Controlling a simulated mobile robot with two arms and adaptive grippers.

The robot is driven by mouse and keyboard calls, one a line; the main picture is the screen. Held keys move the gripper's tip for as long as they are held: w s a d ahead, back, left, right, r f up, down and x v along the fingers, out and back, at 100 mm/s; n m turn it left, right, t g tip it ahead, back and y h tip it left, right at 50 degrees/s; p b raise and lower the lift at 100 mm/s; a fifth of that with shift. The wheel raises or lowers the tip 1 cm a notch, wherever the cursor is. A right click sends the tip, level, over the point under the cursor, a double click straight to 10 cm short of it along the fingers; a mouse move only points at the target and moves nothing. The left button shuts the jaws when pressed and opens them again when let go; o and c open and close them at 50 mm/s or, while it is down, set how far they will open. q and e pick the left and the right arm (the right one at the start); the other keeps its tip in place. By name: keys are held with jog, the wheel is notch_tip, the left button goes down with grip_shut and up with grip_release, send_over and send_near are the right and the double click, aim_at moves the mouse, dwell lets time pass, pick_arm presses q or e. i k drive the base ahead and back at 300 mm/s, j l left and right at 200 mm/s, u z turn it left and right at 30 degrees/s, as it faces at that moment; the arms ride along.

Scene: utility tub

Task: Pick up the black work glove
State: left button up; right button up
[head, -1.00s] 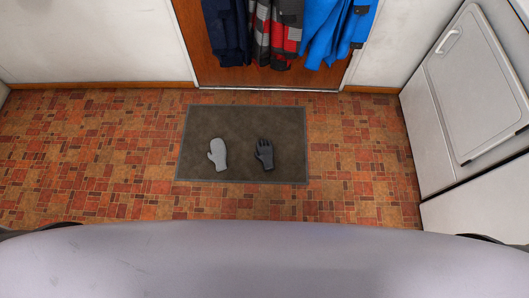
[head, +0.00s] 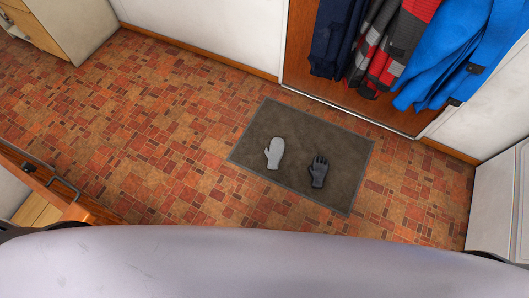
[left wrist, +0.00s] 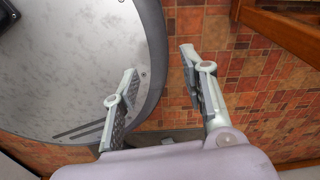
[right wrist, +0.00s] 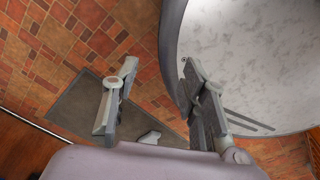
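The black work glove (head: 318,171) lies flat on the dark floor mat (head: 350,150) in the head view, with its fingers pointing away from me. A light grey mitten (head: 274,153) lies to its left on the same mat. My left gripper (left wrist: 158,75) is open and empty beside my own base in the left wrist view. My right gripper (right wrist: 158,72) is open and empty, above the floor near the mat. In the right wrist view a small grey piece, probably the mitten (right wrist: 150,137), shows between the fingers. Neither gripper shows in the head view.
Dark, red-grey and blue garments (head: 398,50) hang in front of a brown door behind the mat. A white unit (head: 495,205) stands at right. A cabinet (head: 70,25) is at upper left, and wooden furniture (head: 45,190) at lower left. Tiled floor left of the mat is clear.

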aim_at(319, 170)
jog(key=z, duration=0.7)
